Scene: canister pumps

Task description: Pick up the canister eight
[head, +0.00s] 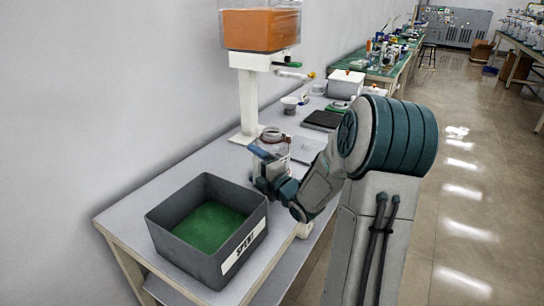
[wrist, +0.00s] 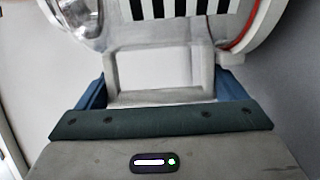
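In the wrist view the canister (wrist: 177,35) fills the top, with a black-striped white label, a red ring at right and a shiny metal part at left. The blue fingers of my gripper (wrist: 160,82) are wide apart. Their tips are hidden, so I cannot tell whether they press on the canister. No number is readable on it.
A grey bin (head: 165,223) with a green floor and a "SPENT" label stands at the near bench end. A white stand (head: 249,95) holding an orange-filled container (head: 262,30) rises behind the canister. A dark flat device (head: 321,121) and a white box (head: 345,84) lie farther along.

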